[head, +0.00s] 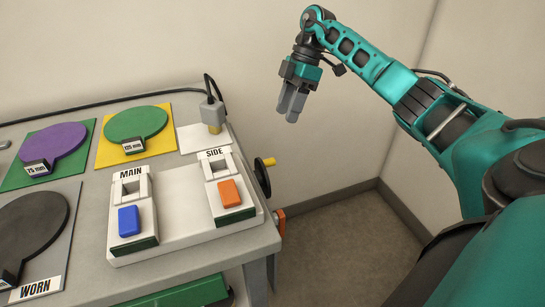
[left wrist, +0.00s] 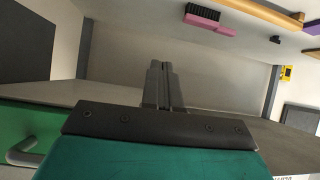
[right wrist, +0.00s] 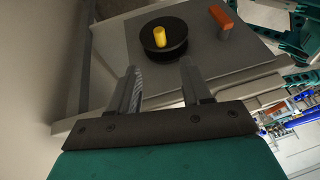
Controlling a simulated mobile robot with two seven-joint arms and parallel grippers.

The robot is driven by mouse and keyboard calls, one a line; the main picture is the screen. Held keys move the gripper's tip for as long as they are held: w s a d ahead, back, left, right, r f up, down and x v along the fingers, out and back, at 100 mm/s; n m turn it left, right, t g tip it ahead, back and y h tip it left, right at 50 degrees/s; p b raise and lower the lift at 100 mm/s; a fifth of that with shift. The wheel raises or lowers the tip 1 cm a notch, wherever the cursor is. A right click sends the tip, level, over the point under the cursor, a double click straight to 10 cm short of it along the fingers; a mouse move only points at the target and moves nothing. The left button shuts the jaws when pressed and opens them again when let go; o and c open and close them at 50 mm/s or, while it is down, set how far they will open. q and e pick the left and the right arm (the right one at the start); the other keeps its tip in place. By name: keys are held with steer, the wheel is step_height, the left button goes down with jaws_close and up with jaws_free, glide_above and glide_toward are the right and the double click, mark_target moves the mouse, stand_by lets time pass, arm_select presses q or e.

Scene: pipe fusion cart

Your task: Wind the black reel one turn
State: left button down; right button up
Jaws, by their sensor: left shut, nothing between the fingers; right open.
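The black reel (right wrist: 163,37) is on the side of the cart in the right wrist view, a round disc with a yellow knob (right wrist: 160,36) on its face. In the head view the reel (head: 262,177) shows edge-on at the cart's right side, with the yellow knob (head: 269,161) sticking out to the right. My right gripper (head: 291,108) is in the air above and beyond the reel, apart from it; its fingers (right wrist: 160,75) are open and empty. My left gripper (left wrist: 164,68) is shut and empty; it shows only in the left wrist view, away from the reel.
The cart top holds a white block with MAIN and SIDE slots, a blue button (head: 129,221), an orange button (head: 230,193) and several heater plates on mats. An orange block (head: 280,222) juts from the cart's side below the reel. Floor (head: 335,245) right of the cart is clear.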

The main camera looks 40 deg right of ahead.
steer(key=b, duration=0.2)
glide_toward(262, 178)
steer(key=f, duration=0.1)
steer(key=w+f, duration=0.1)
steer(key=f, duration=0.3)
steer(key=shift+w+d, duration=0.25)
steer(key=shift+d, duration=0.1)
steer(key=shift+c, duration=0.2)
jaws_close()
